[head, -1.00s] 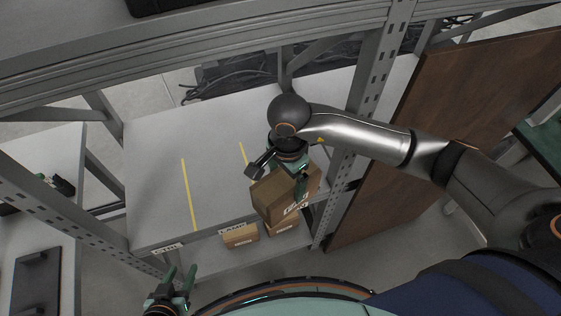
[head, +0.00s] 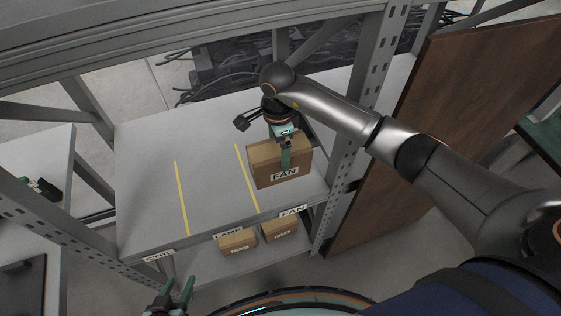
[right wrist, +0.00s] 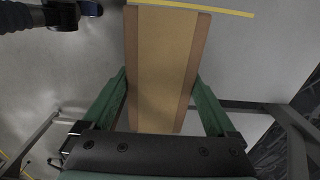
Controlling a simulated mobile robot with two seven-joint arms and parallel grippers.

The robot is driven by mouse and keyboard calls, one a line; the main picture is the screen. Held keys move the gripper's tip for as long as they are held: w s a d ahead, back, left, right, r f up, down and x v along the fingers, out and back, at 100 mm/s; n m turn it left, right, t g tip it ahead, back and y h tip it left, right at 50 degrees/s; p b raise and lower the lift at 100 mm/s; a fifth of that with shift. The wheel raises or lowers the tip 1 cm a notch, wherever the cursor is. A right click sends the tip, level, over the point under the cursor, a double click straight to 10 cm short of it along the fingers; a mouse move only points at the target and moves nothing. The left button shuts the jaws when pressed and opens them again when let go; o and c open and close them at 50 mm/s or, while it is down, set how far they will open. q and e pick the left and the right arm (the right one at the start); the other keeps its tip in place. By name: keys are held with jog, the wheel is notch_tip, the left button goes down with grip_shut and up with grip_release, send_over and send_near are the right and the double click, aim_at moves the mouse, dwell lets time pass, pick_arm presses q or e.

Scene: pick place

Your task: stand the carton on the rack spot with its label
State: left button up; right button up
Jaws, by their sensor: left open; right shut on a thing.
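A brown carton (head: 280,172) with a FAN label on its front face is upright over the right-hand section of the rack shelf (head: 215,190). My right gripper (head: 285,153) is shut on it from above, one green finger down its front. The right wrist view shows the carton (right wrist: 165,60) between both fingers. I cannot tell whether its base touches the shelf. The FAN tag (head: 293,211) is on the shelf's front edge below this section. A LAMP tag (head: 228,235) marks the middle section. My left gripper (head: 176,290) is open and empty at the bottom left.
Yellow lines (head: 182,200) and (head: 246,178) divide the shelf; the middle and left sections are bare. A perforated upright (head: 356,150) stands right of the carton. Two small cartons (head: 238,242) and (head: 279,230) sit on the level below. A brown panel (head: 450,120) stands further right.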

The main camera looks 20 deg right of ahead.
jog(key=shift+w+d+f+b, duration=0.25)
jog(key=shift+w+f+b, duration=0.3)
jog(key=shift+f, duration=0.1)
jog(key=shift+w+d+f+b, duration=0.25)
jog(key=shift+w+f+b, duration=0.2)
jog(key=shift+f+b, duration=0.15)
jog(key=f+b, duration=0.2)
jog(key=f, duration=0.1)
jog(key=shift+w+f+b, duration=0.2)
jog(key=shift+f+b, duration=0.05)
jog(key=shift+b, duration=0.05)
jog(key=shift+d+f, duration=0.1)
jog(key=shift+f, duration=0.05)
jog(key=o, duration=1.5)
jog(key=shift+f, duration=0.1)
pick_arm(q)
jog(key=f, duration=0.3)
jog(key=d+f, duration=0.1)
jog(key=f, duration=0.1)
jog(key=shift+w+f, duration=0.1)
jog(key=shift+w, duration=0.2)
pick_arm(e)
jog(key=shift+o, duration=0.2)
